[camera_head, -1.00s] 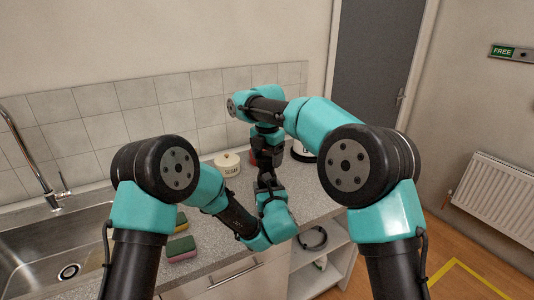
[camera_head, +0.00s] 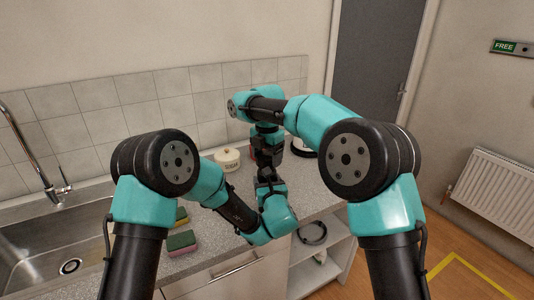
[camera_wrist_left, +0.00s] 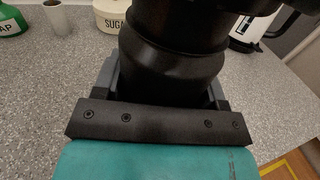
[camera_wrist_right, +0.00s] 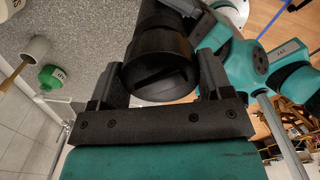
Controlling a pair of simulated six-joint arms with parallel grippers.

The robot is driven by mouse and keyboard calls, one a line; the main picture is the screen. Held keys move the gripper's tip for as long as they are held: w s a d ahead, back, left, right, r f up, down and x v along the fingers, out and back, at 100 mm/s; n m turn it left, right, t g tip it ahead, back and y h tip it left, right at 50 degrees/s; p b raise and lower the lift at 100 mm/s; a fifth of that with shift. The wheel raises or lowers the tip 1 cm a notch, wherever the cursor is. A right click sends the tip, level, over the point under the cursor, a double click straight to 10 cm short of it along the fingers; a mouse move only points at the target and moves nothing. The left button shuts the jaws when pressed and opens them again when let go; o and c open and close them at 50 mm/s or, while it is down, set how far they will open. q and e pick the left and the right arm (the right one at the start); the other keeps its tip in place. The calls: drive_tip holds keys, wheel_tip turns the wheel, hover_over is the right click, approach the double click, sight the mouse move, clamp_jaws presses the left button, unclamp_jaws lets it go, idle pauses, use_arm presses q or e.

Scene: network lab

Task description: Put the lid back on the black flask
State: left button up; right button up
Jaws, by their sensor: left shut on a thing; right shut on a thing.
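The black flask (camera_wrist_left: 172,60) stands in the jaws of my left gripper (camera_head: 269,177), which is shut on its body in the left wrist view. My right gripper (camera_head: 267,148) is directly above the left one in the head view, with the two nearly meeting. It is shut on the black lid (camera_wrist_right: 158,72), whose round end faces the right wrist camera. The lid and flask look roughly in line. The grippers hide the joint between them, so I cannot tell whether the lid is seated.
A cream sugar jar (camera_head: 228,160) and a kettle (camera_head: 303,148) stand behind on the speckled worktop. Sponges (camera_head: 181,242) lie by the sink (camera_head: 35,250) at left. A green soap bottle (camera_wrist_left: 10,22) and a grey cup (camera_wrist_left: 57,17) show farther back. The worktop's front edge is close to my left arm.

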drive_tip(key=shift+f, duration=0.6)
idle(0.8)
